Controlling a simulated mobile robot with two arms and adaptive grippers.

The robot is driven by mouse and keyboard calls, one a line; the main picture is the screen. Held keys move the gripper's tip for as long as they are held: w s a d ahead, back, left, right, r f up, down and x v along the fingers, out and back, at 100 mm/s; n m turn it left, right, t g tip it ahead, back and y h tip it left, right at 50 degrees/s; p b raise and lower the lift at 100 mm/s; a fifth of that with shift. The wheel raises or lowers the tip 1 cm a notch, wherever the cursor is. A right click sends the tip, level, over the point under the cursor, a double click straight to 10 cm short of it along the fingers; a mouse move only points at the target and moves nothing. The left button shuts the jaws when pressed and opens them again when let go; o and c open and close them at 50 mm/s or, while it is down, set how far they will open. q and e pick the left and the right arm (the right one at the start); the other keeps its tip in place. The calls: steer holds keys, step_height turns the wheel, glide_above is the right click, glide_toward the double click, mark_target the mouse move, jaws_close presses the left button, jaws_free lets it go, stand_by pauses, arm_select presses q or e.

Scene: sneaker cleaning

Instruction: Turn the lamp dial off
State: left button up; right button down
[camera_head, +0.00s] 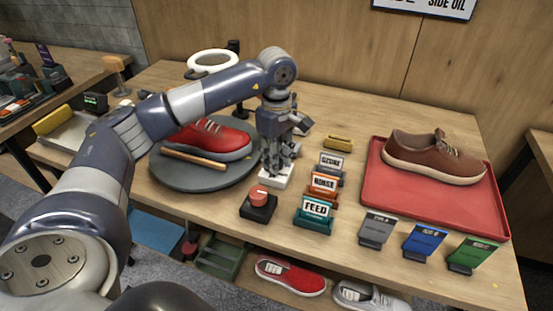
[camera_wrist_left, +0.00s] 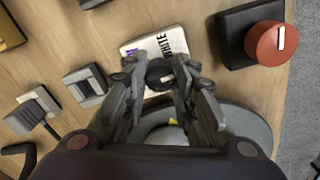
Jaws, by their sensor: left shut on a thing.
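The ring lamp (camera_head: 190,64) stands at the back left, partly behind my left arm. My right gripper is not in view.
A grey turntable (camera_head: 160,178) holds a red sneaker (camera_head: 215,138) and a wooden stick. Several label cards (camera_head: 315,209) stand to the right. A red tray (camera_head: 405,198) holds a brown sneaker (camera_head: 430,155).

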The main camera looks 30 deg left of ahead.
arm_select(q)
steer(key=shift+m, duration=0.4)
steer(key=o, duration=1.1)
step_height(320, 180, up, 12)
steer(key=shift+r, duration=0.1)
stand_by(0.5)
